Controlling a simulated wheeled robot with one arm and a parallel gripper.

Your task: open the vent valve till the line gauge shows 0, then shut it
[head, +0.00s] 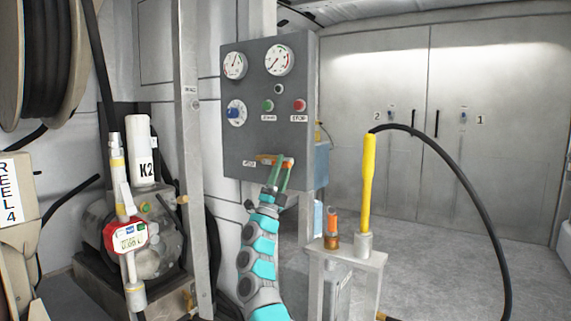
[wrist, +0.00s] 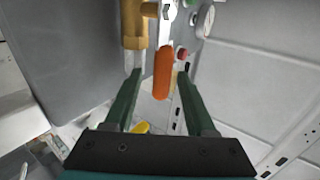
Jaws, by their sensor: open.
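A grey panel (head: 240,130) carries two round white gauges, the left one (head: 235,65) and the right one (head: 280,60). Their needles are too small to read surely, and which is the line gauge I cannot tell. The brass vent valve (head: 264,157) is low on the panel; its orange handle end (head: 289,162) shows beside it. In the wrist view the valve body (wrist: 134,22) is at upper left and the orange handle (wrist: 162,73) points toward me. My gripper (head: 281,172) is open, its green fingers (wrist: 158,85) either side of the handle, with gaps showing.
A stand (head: 345,258) with a yellow nozzle (head: 368,185) and black hose is right of my arm. A post (head: 187,150) stands left.

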